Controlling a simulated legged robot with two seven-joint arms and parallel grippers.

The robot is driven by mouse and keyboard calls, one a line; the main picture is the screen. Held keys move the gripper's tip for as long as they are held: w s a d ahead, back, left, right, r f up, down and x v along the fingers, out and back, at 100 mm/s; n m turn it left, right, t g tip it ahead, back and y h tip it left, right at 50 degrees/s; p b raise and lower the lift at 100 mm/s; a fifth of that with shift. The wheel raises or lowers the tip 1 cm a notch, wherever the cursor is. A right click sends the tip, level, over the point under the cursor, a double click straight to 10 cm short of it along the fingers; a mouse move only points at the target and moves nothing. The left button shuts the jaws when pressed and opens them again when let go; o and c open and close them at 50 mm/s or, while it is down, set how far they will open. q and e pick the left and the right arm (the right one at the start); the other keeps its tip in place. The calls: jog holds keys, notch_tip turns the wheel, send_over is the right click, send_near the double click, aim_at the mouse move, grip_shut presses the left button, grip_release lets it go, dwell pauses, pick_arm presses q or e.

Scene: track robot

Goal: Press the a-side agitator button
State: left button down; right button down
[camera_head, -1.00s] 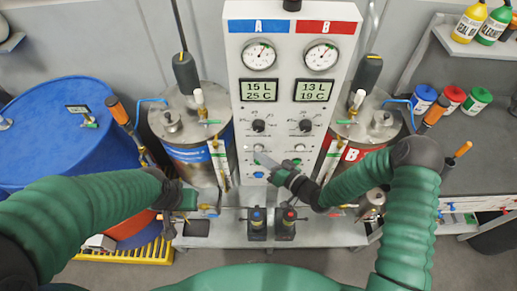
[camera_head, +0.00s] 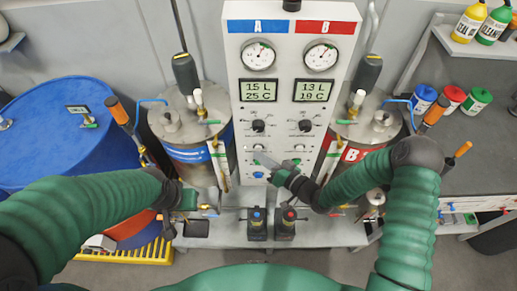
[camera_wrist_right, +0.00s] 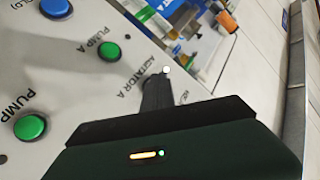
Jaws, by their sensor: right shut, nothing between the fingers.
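The white-grey control panel (camera_head: 243,110) stands ahead, with a blue A header on its left half. A small white button (camera_wrist_right: 166,70) beside the "AGITATOR A" label shows in the right wrist view, just past my fingertips and partly hidden by them. My right gripper (camera_head: 259,157) is shut and empty, its tip at the panel's lower A side; it also shows in the right wrist view (camera_wrist_right: 158,82). I cannot tell whether the tip touches the button. My left gripper (camera_head: 188,199) hangs low at the left, and its fingers are not clear.
Green pump buttons (camera_wrist_right: 108,52) and a blue button (camera_wrist_right: 56,8) sit close by on the panel. Tank A (camera_head: 190,152) and tank B (camera_head: 352,152) flank the panel. Two small pumps (camera_head: 257,224) stand on the shelf below. A blue drum (camera_head: 62,135) is at left.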

jog(key=shift+w, duration=0.15)
dwell(0.4)
jog(key=shift+w+r, duration=0.1)
jog(key=shift+w, duration=0.15)
jog(key=shift+s, duration=0.4)
jog(key=s, duration=0.6)
dwell(0.4)
